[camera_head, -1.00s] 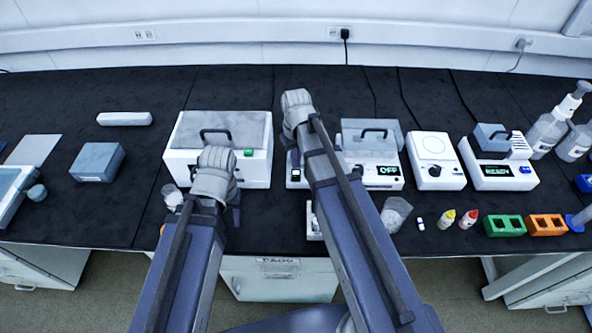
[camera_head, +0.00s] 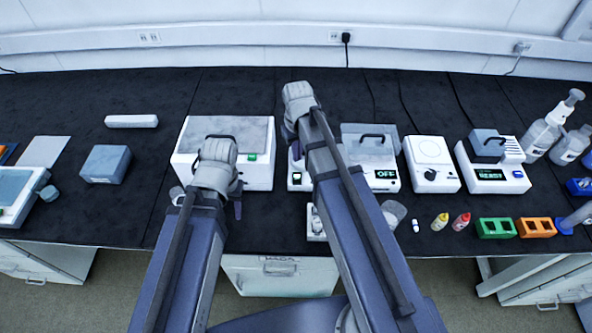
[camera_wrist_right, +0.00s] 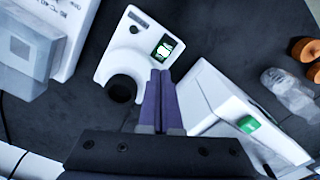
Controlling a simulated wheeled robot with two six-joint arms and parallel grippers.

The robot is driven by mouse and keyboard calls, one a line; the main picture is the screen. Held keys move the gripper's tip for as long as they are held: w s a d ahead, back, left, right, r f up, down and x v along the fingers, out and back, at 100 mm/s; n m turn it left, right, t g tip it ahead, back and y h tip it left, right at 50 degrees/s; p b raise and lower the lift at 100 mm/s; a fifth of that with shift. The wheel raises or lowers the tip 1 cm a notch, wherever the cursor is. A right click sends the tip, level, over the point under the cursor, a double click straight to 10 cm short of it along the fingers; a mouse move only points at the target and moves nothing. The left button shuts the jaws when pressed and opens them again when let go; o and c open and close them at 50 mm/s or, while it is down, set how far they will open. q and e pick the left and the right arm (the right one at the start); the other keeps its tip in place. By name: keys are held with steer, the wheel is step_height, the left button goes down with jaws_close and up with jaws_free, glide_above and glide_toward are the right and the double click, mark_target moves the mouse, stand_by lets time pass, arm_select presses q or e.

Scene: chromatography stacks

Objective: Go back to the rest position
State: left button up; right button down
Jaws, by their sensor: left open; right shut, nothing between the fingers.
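My left gripper (camera_head: 224,200) is above the bench in front of a large white box with a grey lid and green button (camera_head: 250,157). It is open, and its jaws are mostly hidden under my wrist. My right gripper (camera_head: 296,148) reaches further back, to the right of that box. In the right wrist view its purple fingers (camera_wrist_right: 159,92) are together with nothing between them. They point at a small white device with a display and dark round opening (camera_wrist_right: 132,55). The white box with the green button (camera_wrist_right: 235,110) is just right of the fingers.
To the right are a lidded device reading OFF (camera_head: 386,174), a white square device (camera_head: 433,178) and a device reading READY (camera_head: 490,176). Green (camera_head: 496,228) and orange (camera_head: 536,227) racks stand near the front edge. A grey block (camera_head: 106,164) lies left, with bare bench around it.

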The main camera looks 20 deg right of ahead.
steer(key=s+a+n+h, duration=0.1)
steer(key=s+a, duration=0.9)
steer(key=s, duration=0.4)
steer(key=shift+s+a, duration=0.15)
steer(key=shift+a, duration=0.1)
